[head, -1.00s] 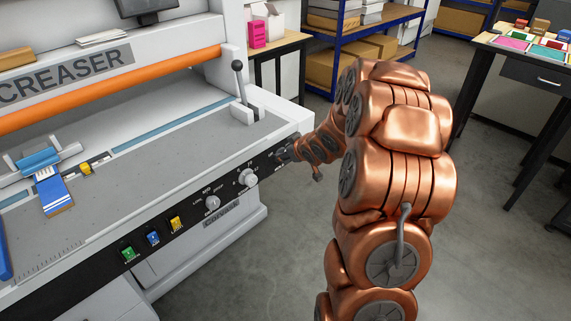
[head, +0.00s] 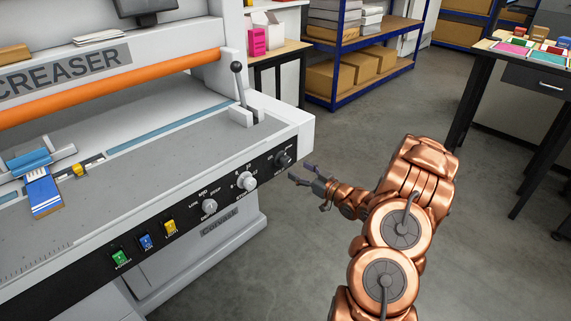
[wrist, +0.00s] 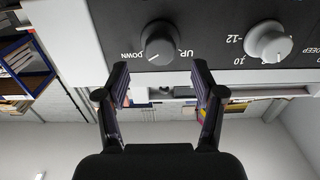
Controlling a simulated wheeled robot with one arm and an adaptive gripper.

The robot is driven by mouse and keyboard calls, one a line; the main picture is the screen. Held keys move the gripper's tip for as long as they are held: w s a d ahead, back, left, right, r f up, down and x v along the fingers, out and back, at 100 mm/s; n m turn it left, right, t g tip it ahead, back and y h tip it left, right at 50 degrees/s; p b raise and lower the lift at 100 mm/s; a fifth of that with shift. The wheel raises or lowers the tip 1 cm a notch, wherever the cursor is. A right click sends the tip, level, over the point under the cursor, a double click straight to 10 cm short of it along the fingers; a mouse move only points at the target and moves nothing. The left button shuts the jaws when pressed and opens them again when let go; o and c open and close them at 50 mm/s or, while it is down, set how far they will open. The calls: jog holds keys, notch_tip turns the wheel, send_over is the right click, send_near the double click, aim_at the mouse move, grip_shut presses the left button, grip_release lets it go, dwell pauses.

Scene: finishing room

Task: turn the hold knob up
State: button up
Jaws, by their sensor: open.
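The dark round knob (head: 284,159) sits at the right end of the creaser's black front panel. In the wrist view the knob (wrist: 158,41) lies between the words DOWN and UP, and its white mark points to the DOWN side. A "hold" label is not readable. My gripper (head: 303,174) is just off the panel, to the right of and slightly below the knob in the head view. In the wrist view my gripper (wrist: 160,78) has its two fingers spread, with nothing between them. The knob stands ahead of the fingertips, apart from them.
A white numbered knob (head: 246,181) and another white knob (head: 209,206) sit along the panel, with green, blue and yellow switches further left. A black-balled lever (head: 238,84) stands on the bed above. The grey floor (head: 285,255) beside the machine is clear.

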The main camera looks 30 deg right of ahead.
aim_at(288, 164)
jog(key=shift+p+x, duration=0.6)
jog(key=shift+x, duration=3.1)
jog(key=c, duration=1.2)
